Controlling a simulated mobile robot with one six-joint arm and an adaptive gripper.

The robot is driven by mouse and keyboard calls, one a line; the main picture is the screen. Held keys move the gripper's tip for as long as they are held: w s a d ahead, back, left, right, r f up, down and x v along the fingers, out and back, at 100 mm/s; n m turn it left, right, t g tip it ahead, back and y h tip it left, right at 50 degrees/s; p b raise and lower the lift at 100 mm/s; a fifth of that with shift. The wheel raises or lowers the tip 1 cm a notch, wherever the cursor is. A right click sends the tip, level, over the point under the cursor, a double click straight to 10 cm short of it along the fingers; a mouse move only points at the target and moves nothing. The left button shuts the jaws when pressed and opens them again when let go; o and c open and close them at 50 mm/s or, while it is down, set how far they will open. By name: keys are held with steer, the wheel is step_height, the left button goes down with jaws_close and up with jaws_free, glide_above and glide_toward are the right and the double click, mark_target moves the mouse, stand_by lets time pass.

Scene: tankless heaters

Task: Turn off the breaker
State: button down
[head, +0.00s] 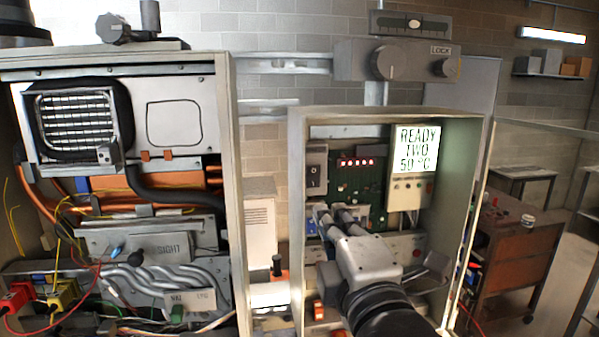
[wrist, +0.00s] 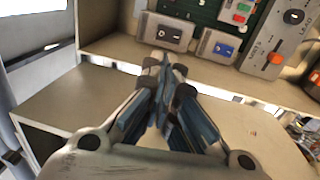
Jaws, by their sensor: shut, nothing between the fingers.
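A grey switch box with a dark rocker (head: 314,177) is on the upper left inside the right open cabinet (head: 297,190); it may be the breaker, but I cannot read a label. My gripper (head: 325,214) reaches into this cabinet, its fingertips below that switch and left of centre. In the wrist view my gripper (wrist: 163,62) is shut and empty, its fingertips in front of a small grey switch box (wrist: 165,32). A second switch box with a blue part (wrist: 217,46) sits to its right. I cannot tell whether the fingertips touch anything.
A left open cabinet (head: 232,190) holds pipes and loose wires. A grey LOCK panel (head: 410,60) is above. In the wrist view, a panel with an orange lever (wrist: 275,57) stands right. A red cart (head: 510,250) stands at right.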

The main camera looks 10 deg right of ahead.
steer(key=p, duration=0.6)
glide_toward(309, 170)
steer(key=w, duration=0.5)
steer(key=shift+w+r, duration=0.2)
steer(key=shift+w, duration=0.05)
steer(key=shift+w+r+p, duration=0.1)
steer(key=shift+w+p, duration=0.2)
steer(key=shift+w, duration=0.35)
steer(key=shift+w+b, duration=0.35)
steer(key=shift+b, duration=0.7)
steer(key=shift+r+p, duration=0.15)
steer(key=shift+p, duration=0.2)
